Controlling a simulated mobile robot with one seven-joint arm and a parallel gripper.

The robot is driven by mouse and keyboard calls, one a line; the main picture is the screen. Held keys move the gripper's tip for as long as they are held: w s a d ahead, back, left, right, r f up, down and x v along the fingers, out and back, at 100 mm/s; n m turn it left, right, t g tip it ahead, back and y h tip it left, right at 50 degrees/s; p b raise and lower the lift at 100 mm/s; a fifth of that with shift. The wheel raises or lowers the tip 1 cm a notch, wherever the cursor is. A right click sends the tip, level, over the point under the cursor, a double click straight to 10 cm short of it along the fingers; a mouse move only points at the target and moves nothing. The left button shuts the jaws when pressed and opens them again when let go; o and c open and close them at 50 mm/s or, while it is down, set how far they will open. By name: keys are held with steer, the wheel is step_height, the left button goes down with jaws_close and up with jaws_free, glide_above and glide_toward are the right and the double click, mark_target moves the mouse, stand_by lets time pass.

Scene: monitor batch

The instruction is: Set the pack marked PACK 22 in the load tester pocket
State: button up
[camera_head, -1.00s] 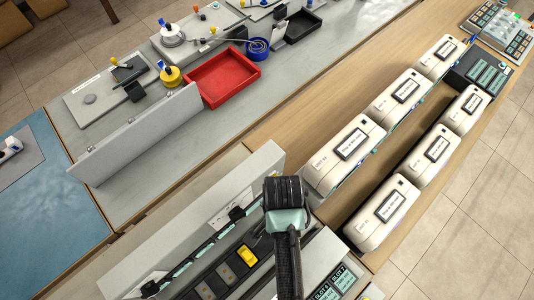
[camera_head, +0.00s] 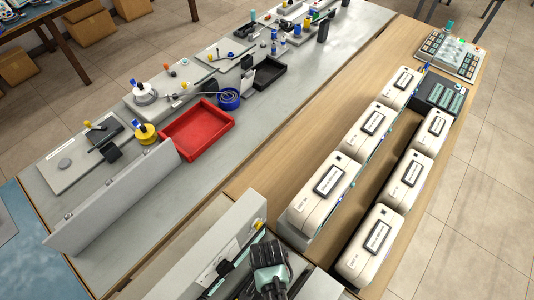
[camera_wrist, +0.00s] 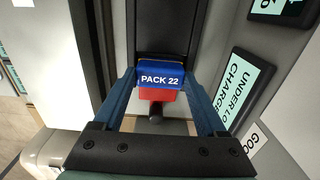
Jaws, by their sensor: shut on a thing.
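The blue pack marked PACK 22 (camera_wrist: 161,78) shows in the middle of the wrist view, with its label facing the camera and a red part (camera_wrist: 157,95) just below it. My gripper (camera_wrist: 160,86) is shut on the pack, one blue finger along each side. A dark channel lies behind the pack; I cannot tell whether the pack touches it. A panel reading UNDER LOAD (camera_wrist: 240,88) stands to the right of the pack. In the head view my wrist (camera_head: 268,262) is at the bottom edge, and it hides the pack and the fingers.
Several white monitors (camera_head: 325,195) stand in two rows on the wooden bench right of my arm. A red tray (camera_head: 197,131) and an upright grey panel (camera_head: 115,200) are on the grey bench to the left. Bare wood (camera_head: 300,135) lies between them.

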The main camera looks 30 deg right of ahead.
steer(key=shift+f, duration=0.15)
steer(key=o, duration=1.4)
step_height(320, 180, up, 12)
steer(key=shift+r, duration=0.25)
